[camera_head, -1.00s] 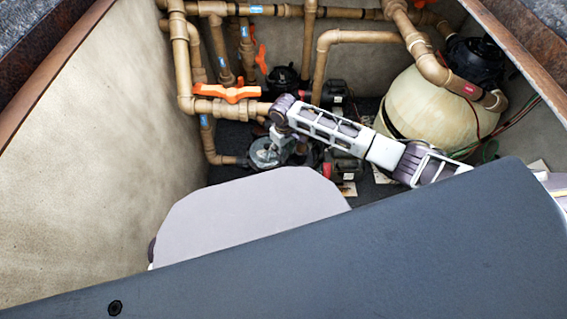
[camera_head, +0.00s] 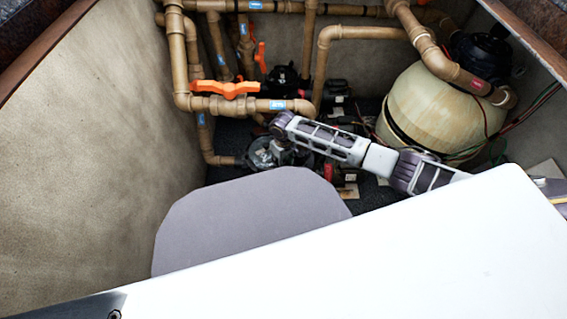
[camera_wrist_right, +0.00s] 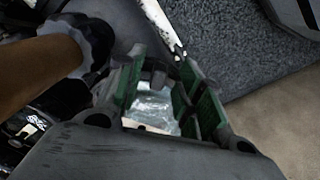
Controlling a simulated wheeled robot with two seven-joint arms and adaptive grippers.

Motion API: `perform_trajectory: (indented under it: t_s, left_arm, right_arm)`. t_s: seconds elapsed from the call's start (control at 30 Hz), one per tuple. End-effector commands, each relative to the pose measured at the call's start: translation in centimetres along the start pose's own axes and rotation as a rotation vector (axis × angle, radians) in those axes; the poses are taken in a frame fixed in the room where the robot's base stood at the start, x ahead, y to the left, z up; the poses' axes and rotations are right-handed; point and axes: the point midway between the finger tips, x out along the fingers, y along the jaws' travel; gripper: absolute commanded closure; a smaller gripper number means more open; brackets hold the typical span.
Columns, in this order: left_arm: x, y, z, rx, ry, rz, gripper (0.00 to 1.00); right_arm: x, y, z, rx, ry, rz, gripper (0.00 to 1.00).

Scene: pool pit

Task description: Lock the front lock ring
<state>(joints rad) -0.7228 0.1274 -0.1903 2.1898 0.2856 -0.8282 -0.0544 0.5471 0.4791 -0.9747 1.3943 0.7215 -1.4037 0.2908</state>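The front pump (camera_head: 262,156) stands low on the pit floor, with a round clear lid and dark lock ring at its top. My right arm reaches over it from the right, and my right gripper (camera_head: 277,150) is down at the lid, small and partly hidden by my wrist. In the right wrist view, the green-padded fingers of my right gripper (camera_wrist_right: 160,95) stand apart. The clear lid (camera_wrist_right: 152,106) and a dark piece of the ring show between and beyond them. I cannot tell whether the fingers touch the ring. My left gripper is not in view.
A brown pipe with an orange valve handle (camera_head: 227,89) runs just above and behind the pump. A second pump (camera_head: 283,77) stands behind. A cream filter tank (camera_head: 432,108) is to the right. The pit wall (camera_head: 95,130) bounds the left.

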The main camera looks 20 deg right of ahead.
Motion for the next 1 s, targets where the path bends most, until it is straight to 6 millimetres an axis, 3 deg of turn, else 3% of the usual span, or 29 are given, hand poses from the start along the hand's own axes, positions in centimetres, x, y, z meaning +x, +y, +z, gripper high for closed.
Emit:
perform_trajectory:
  t_s: [0.47,0.77,1.0]
  left_arm:
    - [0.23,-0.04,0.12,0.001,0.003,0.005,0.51]
    - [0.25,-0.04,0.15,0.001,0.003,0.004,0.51]
    - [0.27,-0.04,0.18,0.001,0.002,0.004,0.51]
  right_arm:
    - [0.61,0.0,-0.01,0.0,0.0,0.0,0.63]
    - [0.6,-0.01,0.0,0.0,0.0,0.0,0.99]
    - [0.6,-0.01,0.0,-0.001,0.0,0.0,1.0]
